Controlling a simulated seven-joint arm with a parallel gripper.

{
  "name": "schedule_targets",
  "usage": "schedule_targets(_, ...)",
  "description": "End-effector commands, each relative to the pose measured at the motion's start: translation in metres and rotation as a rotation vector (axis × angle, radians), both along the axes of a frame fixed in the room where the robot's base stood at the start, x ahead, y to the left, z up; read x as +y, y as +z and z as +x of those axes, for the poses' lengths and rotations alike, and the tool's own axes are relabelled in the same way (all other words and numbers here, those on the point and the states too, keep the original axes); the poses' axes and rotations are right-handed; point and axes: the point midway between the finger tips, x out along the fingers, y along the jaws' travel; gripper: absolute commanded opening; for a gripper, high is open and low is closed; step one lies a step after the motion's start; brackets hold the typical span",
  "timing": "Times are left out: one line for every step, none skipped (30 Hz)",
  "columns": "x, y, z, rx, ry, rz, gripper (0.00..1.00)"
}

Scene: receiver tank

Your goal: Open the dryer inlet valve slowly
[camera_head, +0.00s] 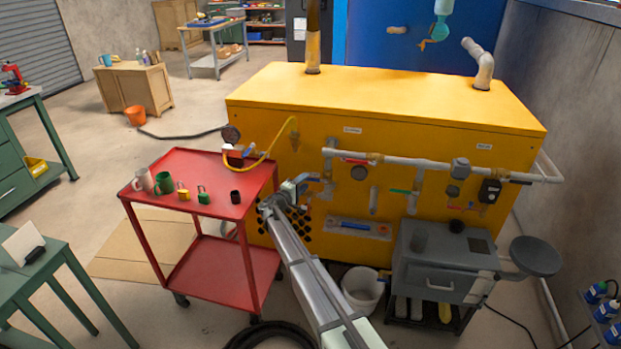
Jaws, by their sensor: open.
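The yellow receiver tank housing (400,110) fills the middle, with a pale pipe (415,162) and several valves on its front. My gripper (303,183) is open at the left end of this pipework. It is at or very near a valve with a blue lever (309,179); I cannot tell whether it touches. The labels are too small to read, so I cannot tell which valve is the dryer inlet. My gripper partly hides the nearby fittings.
A red cart (205,160) with mugs and padlocks stands left of my arm. A yellow hose (272,152) runs above it to the housing. A grey unit (440,265) and white bucket (362,288) stand right of my arm.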

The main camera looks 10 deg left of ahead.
Motion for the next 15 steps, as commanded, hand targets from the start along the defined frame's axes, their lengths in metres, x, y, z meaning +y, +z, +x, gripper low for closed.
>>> schedule_targets(-0.003, 0.000, 0.008, 0.000, -0.002, 0.000, 0.44)
schedule_targets(-0.004, 0.000, 0.012, 0.000, -0.001, 0.000, 0.44)
schedule_targets(-0.006, 0.000, 0.017, 0.000, -0.001, 0.000, 0.44)
schedule_targets(-0.007, -0.001, 0.021, 0.001, -0.001, 0.000, 0.44)
schedule_targets(-0.009, -0.001, 0.025, 0.001, -0.001, 0.000, 0.44)
schedule_targets(-0.011, -0.001, 0.030, 0.001, -0.001, 0.000, 0.44)
schedule_targets(-0.013, -0.001, 0.034, 0.001, -0.002, 0.000, 0.44)
schedule_targets(-0.015, -0.001, 0.037, 0.001, -0.002, 0.000, 0.44)
schedule_targets(-0.016, -0.001, 0.041, 0.001, -0.002, 0.000, 0.44)
schedule_targets(-0.017, -0.001, 0.044, 0.001, -0.001, 0.000, 0.44)
schedule_targets(-0.018, -0.001, 0.046, 0.001, -0.001, 0.000, 0.44)
schedule_targets(-0.019, -0.001, 0.048, 0.001, 0.000, 0.000, 0.44)
schedule_targets(-0.020, -0.001, 0.049, 0.001, 0.000, -0.001, 0.44)
schedule_targets(-0.020, -0.001, 0.050, 0.001, 0.000, -0.001, 0.44)
schedule_targets(-0.020, 0.000, 0.050, 0.001, 0.000, -0.001, 0.44)
